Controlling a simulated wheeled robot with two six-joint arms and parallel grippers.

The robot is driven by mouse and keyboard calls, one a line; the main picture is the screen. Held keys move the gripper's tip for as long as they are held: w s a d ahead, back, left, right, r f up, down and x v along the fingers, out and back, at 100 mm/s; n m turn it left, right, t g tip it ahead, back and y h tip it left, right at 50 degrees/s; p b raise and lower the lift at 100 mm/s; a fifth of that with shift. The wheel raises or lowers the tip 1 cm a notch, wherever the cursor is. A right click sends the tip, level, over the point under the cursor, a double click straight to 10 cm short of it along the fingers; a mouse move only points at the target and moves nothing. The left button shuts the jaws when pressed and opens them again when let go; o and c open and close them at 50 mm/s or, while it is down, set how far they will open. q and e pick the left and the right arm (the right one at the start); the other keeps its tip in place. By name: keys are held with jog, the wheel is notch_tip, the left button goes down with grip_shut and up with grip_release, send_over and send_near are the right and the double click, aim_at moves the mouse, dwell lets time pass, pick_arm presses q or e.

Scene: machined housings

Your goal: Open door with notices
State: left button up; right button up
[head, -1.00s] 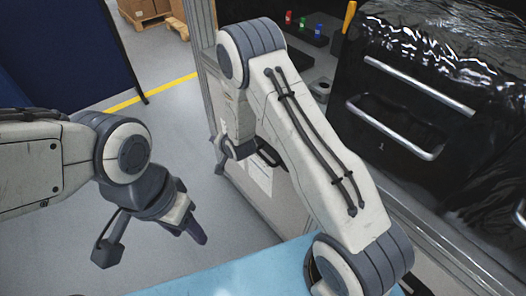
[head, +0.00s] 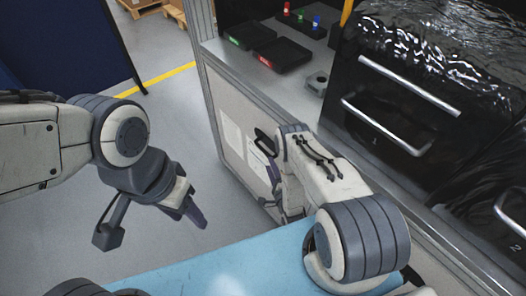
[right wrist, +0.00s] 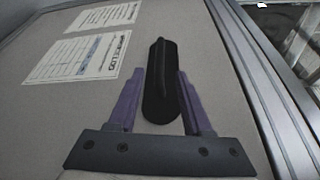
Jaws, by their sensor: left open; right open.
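The door with notices (head: 232,158) is a light grey panel below the worktop in the head view. It looks shut. Two white printed sheets are on it, and one sheet (right wrist: 85,56) shows clearly in the right wrist view. A black elongated handle (right wrist: 160,85) stands on the door beside the sheets; it also shows in the head view (head: 265,140). My right gripper (right wrist: 160,76) is open, its purple fingers either side of the handle in the picture; contact cannot be told. In the head view my arm partly hides it. My left gripper (head: 190,208) is open and empty, above the floor.
The worktop above the door carries black trays (head: 283,54), a grey part (head: 318,82) and small coloured items. A glossy black cabinet with metal handles (head: 388,128) stands at right. A blue surface (head: 215,262) lies in front. Open floor is at left.

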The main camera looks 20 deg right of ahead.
aim_at(263, 148)
jog(key=w+b, duration=0.3)
jog(key=b, duration=0.1)
jog(key=w+b, duration=0.3)
jog(key=b, duration=0.1)
jog(key=w+b, duration=0.2)
jog(key=b, duration=0.1)
jog(key=shift+w+d+f+b, duration=0.1)
jog(key=shift+w+f+b, duration=0.2)
jog(key=shift+w+b, duration=0.1)
jog(key=shift+w+f, duration=0.15)
jog(key=shift+w, duration=0.35)
grip_shut()
dwell(0.9)
